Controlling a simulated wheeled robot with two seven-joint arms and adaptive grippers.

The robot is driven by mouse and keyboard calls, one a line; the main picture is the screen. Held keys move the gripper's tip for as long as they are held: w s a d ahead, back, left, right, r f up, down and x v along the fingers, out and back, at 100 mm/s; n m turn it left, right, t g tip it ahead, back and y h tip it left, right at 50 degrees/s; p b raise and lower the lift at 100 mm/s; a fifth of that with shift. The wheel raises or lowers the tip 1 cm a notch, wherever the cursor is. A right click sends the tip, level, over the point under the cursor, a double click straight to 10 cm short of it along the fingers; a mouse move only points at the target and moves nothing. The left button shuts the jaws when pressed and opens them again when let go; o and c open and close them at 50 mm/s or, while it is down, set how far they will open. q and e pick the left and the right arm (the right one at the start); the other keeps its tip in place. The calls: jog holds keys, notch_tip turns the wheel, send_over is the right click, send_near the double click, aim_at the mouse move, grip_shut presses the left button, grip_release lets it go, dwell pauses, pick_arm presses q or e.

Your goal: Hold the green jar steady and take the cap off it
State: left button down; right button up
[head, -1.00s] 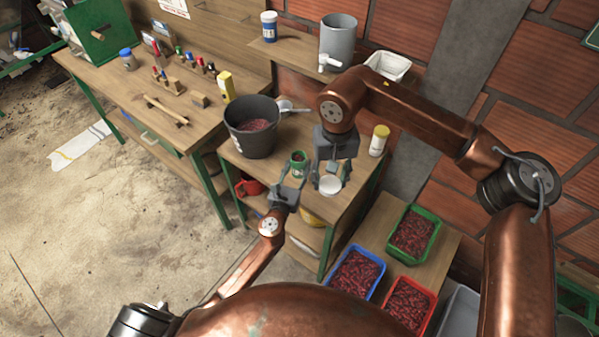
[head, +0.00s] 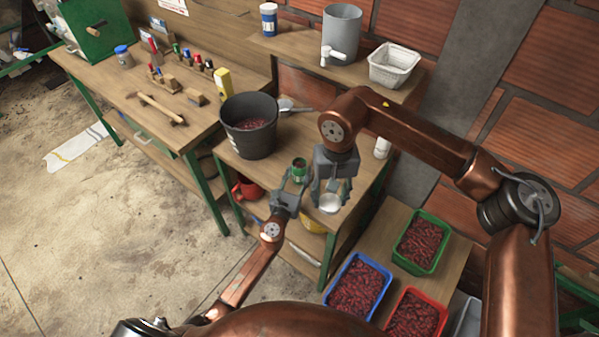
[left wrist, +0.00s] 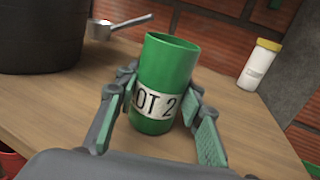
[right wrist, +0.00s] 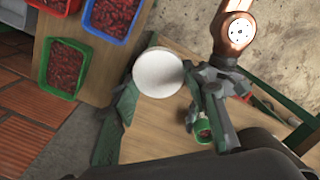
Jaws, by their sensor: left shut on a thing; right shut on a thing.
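The green jar (head: 300,170) stands upright and open-topped on the middle table. In the left wrist view the jar (left wrist: 165,80) has a white label partly reading "OT 2". My left gripper (head: 297,180) is shut around the jar's sides, with its pads on both sides in the left wrist view (left wrist: 162,112). The round white cap (head: 330,203) is apart from the jar, to its lower right in the head view. My right gripper (head: 331,190) is shut on the cap, which shows its flat face in the right wrist view (right wrist: 157,72).
A dark bucket (head: 246,140) of red cherries stands left of the jar, with a metal scoop (head: 291,106) behind. A white bottle (head: 382,147) is partly hidden by my right arm. Blue (head: 331,308), red (head: 442,306) and green (head: 442,262) crates sit at lower right.

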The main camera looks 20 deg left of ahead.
pick_arm(q)
jog(key=shift+f, duration=0.1)
jog(key=c, duration=1.3)
grip_release()
jog(key=shift+r, duration=0.2)
send_over(303, 201)
jog(key=s+a, duration=0.4)
jog(key=shift+w+a, duration=0.1)
jog(key=shift+w, duration=0.1)
